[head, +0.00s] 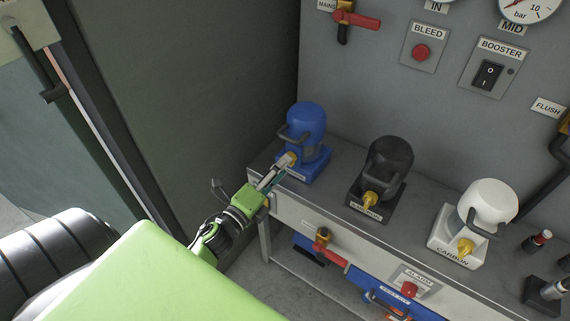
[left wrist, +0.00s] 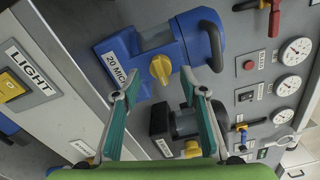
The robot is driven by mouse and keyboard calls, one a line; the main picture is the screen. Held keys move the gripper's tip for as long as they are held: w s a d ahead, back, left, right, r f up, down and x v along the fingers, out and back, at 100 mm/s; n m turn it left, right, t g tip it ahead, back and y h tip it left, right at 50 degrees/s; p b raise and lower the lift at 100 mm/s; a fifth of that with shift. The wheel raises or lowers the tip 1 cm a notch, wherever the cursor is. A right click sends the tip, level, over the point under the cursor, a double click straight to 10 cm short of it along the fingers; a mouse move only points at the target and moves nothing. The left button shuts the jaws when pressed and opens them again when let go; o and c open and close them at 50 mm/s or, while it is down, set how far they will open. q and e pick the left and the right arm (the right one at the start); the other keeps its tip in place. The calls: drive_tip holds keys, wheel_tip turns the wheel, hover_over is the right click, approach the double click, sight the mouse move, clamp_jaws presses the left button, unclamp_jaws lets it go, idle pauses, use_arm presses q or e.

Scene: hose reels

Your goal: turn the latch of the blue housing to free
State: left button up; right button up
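The blue housing (head: 306,122) stands on its blue base at the left end of the bench, with a dark handle and a clear middle band. It also shows in the left wrist view (left wrist: 195,40), lying sideways in the picture. Its yellow latch (left wrist: 160,68) is on the front of the base; in the head view the latch (head: 287,159) is partly hidden by my gripper. My left gripper (head: 279,172) is open and empty. In the left wrist view its fingertips (left wrist: 161,84) lie either side of the latch's line, seemingly just short of it. My right gripper is not in view.
A black housing (head: 389,158) and a white housing (head: 488,206) with yellow latches stand to the right on the bench (head: 330,212). A dark cabinet wall (head: 200,80) is close on the left. The panel behind bears gauges, switches and a red-handled valve (head: 355,18).

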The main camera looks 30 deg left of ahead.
use_arm(q)
drive_tip(key=s, duration=0.9)
drive_tip(key=shift+s+a, duration=0.15)
drive_tip(key=shift+s, duration=0.1)
drive_tip(key=s+d+f+n+g, duration=0.2)
drive_tip(key=s+f+n+g, duration=0.15)
drive_tip(key=f, duration=0.75)
drive_tip(key=s+d+f+n+g+y, duration=0.1)
drive_tip(key=s+f+n+g, duration=0.3)
drive_tip(key=f, duration=0.8)
drive_tip(key=s+d+f+n+g, duration=0.15)
drive_tip(key=f+n, duration=0.35)
drive_tip(key=f, duration=0.6)
drive_tip(key=s+d+f+n+g, duration=0.2)
drive_tip(key=s+f, duration=0.6)
drive_tip(key=s, duration=0.4)
drive_tip(key=s+d+f+n+g, duration=0.2)
drive_tip(key=s+f+n+g, duration=0.2)
drive_tip(key=s, duration=0.8)
wheel_tip(320, 180, down, 5)
drive_tip(key=shift+s+r+n+g, duration=0.1)
drive_tip(key=shift+s+n+g, duration=0.3)
drive_tip(key=shift+g, duration=0.6)
drive_tip(key=shift+d, duration=0.1)
